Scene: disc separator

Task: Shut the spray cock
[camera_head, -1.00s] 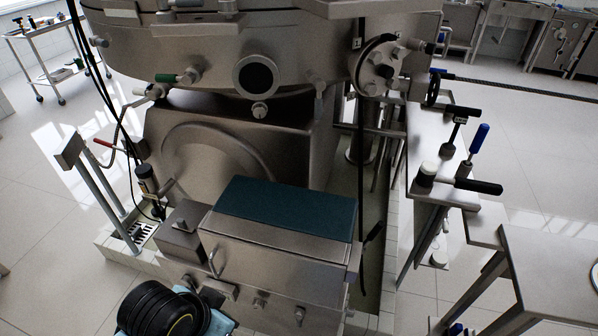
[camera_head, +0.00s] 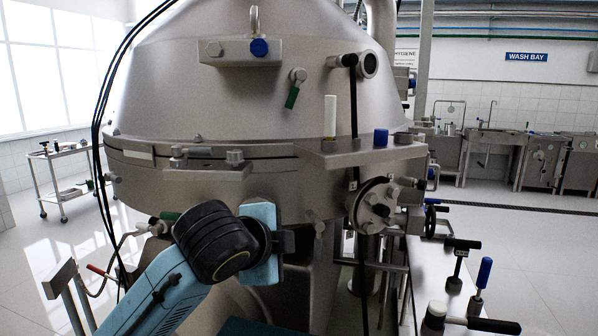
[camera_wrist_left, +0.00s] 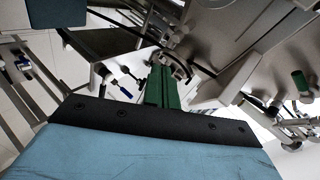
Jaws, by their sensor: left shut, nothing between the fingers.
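A small cock with a green lever (camera_head: 291,97) sits on the steel dome; its lever hangs down, tilted a little left. A second green-handled fitting (camera_head: 168,215) is on the lower left side of the machine. The pictures carry no label telling which is the spray cock. A green handle (camera_wrist_left: 300,80) also shows at the right of the left wrist view. My left gripper (camera_head: 288,242) is in front of the machine's body, below the dome cock and apart from it. Its fingers (camera_wrist_left: 163,70) are shut and empty. My right gripper is out of view.
A flanged port (camera_head: 377,205) and a ledge with a white post (camera_head: 330,117) stand right of my left gripper. Black hoses (camera_head: 97,150) run down the left side. Black- and blue-handled levers (camera_head: 483,272) stand at lower right. Space before the dome is clear.

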